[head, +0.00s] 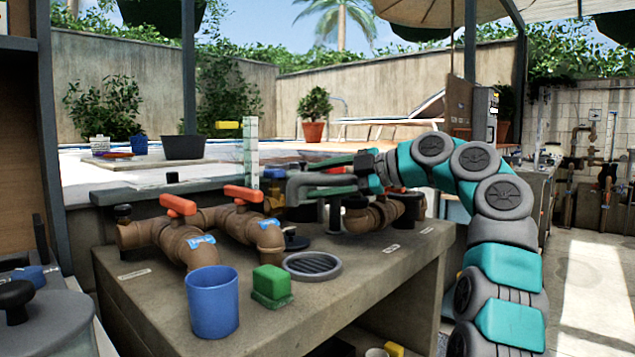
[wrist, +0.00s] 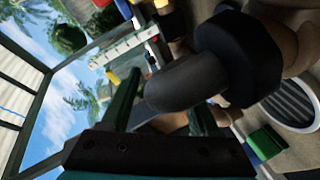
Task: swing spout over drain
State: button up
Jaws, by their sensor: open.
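The grey curved spout (head: 303,184) stands at the back of the stone counter, among the brown pipes. In the wrist view the spout (wrist: 190,82) is large and dark, with its rounded end close to my fingers. The round slotted drain (head: 312,265) lies in the counter top in front of it, and shows at the right of the wrist view (wrist: 288,103). My gripper (head: 328,180) is open at the spout, with its green fingers (wrist: 160,112) apart and the spout's end near the gap between them. I cannot tell whether they touch it.
A green block (head: 271,285) and a blue cup (head: 212,302) stand left of the drain. Brown pipes with orange-handled valves (head: 243,193) fill the counter's left and back. A clear upright strip (head: 251,150) stands behind them. The counter's front right is bare.

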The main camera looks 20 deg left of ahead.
jog(key=v, duration=0.7)
